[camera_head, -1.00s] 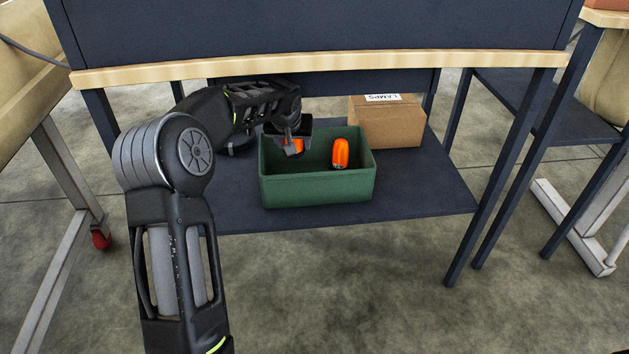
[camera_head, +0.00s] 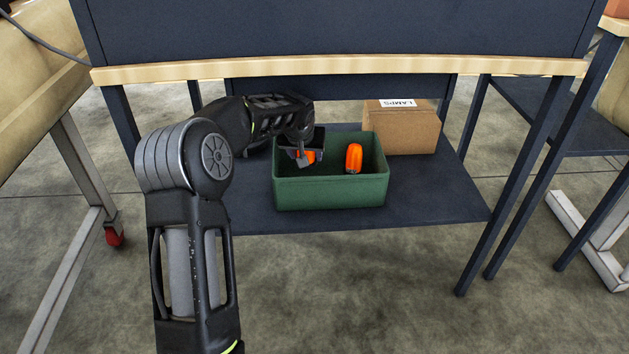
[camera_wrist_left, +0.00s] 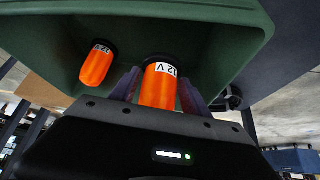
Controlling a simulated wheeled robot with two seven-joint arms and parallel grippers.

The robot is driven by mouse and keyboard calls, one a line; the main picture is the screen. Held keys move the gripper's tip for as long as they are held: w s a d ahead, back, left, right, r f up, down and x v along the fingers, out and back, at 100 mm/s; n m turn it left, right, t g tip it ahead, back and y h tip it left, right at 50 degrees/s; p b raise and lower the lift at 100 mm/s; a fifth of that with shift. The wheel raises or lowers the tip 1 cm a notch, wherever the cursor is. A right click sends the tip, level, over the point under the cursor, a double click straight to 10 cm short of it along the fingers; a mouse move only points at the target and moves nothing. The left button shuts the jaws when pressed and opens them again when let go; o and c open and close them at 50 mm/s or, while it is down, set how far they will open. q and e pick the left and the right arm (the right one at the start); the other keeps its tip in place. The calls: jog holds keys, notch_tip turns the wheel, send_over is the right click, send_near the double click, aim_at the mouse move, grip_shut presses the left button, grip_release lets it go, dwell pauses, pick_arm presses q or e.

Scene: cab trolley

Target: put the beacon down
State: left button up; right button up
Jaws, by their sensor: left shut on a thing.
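My left gripper (camera_head: 305,158) reaches down into the left part of a green bin (camera_head: 330,192) on the lower shelf. It is shut on an orange beacon (camera_head: 308,156), mostly hidden by the fingers in the head view. In the left wrist view this held beacon (camera_wrist_left: 159,88) shows between the fingers with a white "12 V" label and a dark end. A second orange beacon (camera_head: 354,158) is in the bin to the right, apart from the gripper; the wrist view shows it at left (camera_wrist_left: 97,64). Whether the held beacon touches the bin floor I cannot tell. My right gripper is not in view.
A cardboard box (camera_head: 402,130) labelled "LAMPS" stands right behind the bin on the dark shelf (camera_head: 440,205). The bench's wooden edge (camera_head: 340,68) runs above the arm. Table legs stand at both sides. The shelf right of the bin is clear.

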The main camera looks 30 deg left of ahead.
pick_arm(q)
notch_tip(320, 180, down, 3)
jog(key=shift+r+b, duration=0.15)
jog(key=shift+b, duration=0.2)
jog(key=shift+f+b, duration=1.1)
jog(key=shift+f, duration=1.35)
jog(key=shift+f, duration=0.2)
jog(key=o, duration=1.5)
jog(key=shift+r, duration=0.1)
